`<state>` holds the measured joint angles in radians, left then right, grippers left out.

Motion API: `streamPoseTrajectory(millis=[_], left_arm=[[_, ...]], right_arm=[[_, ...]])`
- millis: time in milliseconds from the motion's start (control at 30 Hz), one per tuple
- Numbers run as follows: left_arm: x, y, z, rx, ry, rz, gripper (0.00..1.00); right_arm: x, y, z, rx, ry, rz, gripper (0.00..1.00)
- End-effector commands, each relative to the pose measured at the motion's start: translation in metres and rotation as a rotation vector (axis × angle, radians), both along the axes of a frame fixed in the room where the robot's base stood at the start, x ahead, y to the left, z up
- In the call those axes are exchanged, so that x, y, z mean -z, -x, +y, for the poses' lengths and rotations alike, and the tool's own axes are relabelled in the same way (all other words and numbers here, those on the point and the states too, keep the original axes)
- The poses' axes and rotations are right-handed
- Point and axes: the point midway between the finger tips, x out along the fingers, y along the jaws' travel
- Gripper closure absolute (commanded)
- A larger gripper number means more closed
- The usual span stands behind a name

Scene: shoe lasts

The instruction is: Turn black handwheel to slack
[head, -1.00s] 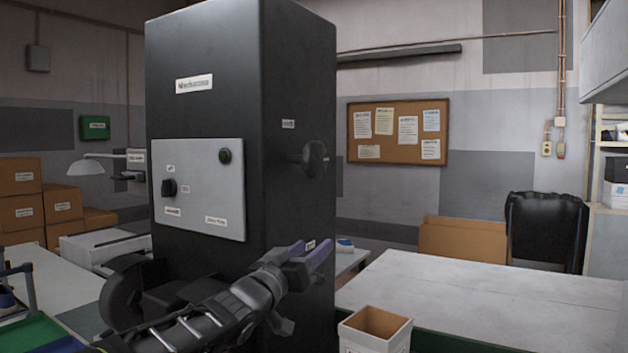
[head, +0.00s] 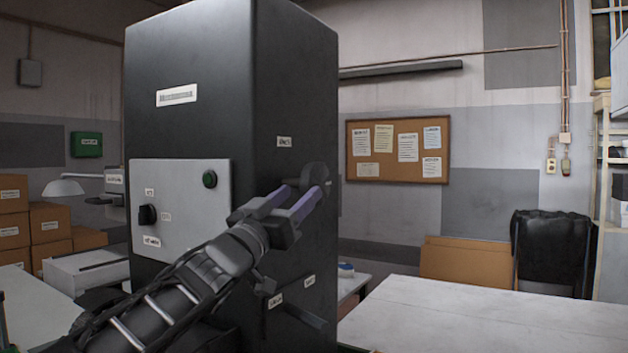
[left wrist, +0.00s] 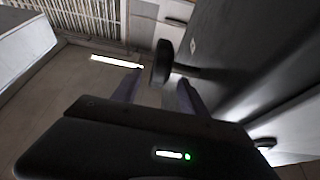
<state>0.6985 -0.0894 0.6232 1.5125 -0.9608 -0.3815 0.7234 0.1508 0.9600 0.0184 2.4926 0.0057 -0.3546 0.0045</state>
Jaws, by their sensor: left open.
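The black handwheel (head: 317,173) sticks out from the right side of the tall black machine cabinet (head: 190,60). The purple fingers of my left gripper (head: 302,194) partly cover it in the head view. In the left wrist view the handwheel (left wrist: 161,62) is seen edge-on on its shaft, just beyond and between the two fingertips. My left gripper (left wrist: 158,86) is open, with a finger on either side of the wheel's line. I cannot tell whether a finger touches the rim. My right gripper is not in view.
A grey panel (head: 185,215) with a knob and green button is on the cabinet's front. A dark lever (head: 305,316) juts out low on its side. A white-topped table (head: 480,312) stands to the right. The space beside the handwheel looks clear.

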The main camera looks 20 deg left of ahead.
Motion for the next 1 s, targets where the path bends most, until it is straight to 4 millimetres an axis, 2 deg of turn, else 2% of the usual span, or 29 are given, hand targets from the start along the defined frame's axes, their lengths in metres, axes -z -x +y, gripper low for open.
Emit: streamPoseTrajectory(millis=[533, 933, 1000], left_arm=[[-0.027, -0.061, -0.008, 0.002, 0.005, 0.001, 0.49], [-0.028, -0.068, -0.009, -0.001, 0.000, 0.001, 0.49], [-0.028, -0.068, -0.009, -0.001, 0.001, 0.001, 0.55]], right_arm=[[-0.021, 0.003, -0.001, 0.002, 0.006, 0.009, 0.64], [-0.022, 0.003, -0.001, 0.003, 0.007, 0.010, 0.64], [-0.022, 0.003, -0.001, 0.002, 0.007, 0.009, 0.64]])
